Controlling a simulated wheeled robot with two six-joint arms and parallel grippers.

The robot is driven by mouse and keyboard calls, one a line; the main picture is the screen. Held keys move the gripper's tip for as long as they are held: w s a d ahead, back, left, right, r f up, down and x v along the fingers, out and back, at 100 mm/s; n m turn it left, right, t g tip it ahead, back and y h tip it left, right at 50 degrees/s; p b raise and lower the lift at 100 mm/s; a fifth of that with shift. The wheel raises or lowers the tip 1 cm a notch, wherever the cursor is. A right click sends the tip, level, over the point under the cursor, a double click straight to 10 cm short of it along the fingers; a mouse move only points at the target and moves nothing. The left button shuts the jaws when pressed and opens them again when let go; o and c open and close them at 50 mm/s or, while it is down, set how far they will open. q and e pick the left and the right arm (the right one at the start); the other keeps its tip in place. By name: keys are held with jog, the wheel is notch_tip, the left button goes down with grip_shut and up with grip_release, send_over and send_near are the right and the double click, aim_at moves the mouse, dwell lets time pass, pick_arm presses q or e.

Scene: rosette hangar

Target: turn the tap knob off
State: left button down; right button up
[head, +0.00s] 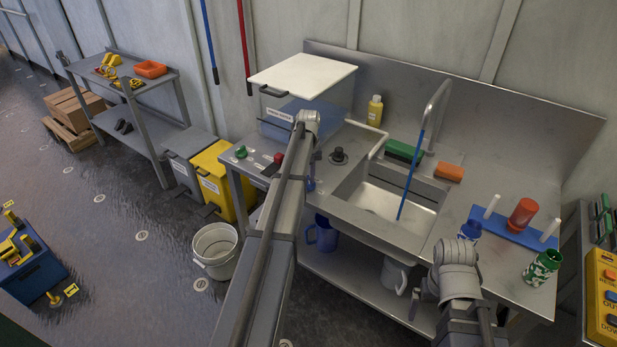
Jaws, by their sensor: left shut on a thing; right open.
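A bent metal tap (438,105) stands behind the sink (385,205). A blue stream (411,178) runs from its spout into the basin. My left gripper (311,176) is down at the counter left of the sink, mostly hidden behind my own arm. It is shut on what looks like the tap knob, of which only a small blue part (311,186) shows. A black knob (338,156) stands apart to its right, and a red-topped one (280,158) to its left. My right gripper (424,290) is open near the counter's front edge, partly hidden by its wrist.
A green sponge (404,152) and an orange one (449,172) lie by the tap. A blue rack (515,228) with a red cup (522,214) and a green patterned cup (542,267) stand on the right. A white-lidded bin (302,76) stands back left.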

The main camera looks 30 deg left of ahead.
aim_at(308, 179)
pick_arm(q)
jog(key=m, duration=0.4)
jog(key=shift+m, duration=2.5)
jog(key=c, duration=0.8)
grip_release()
jog(key=shift+c, duration=0.2)
jog(key=shift+r, duration=0.15)
notch_tip(308, 179, up, 8)
jog(key=p, duration=0.8)
jog(key=shift+f, duration=0.2)
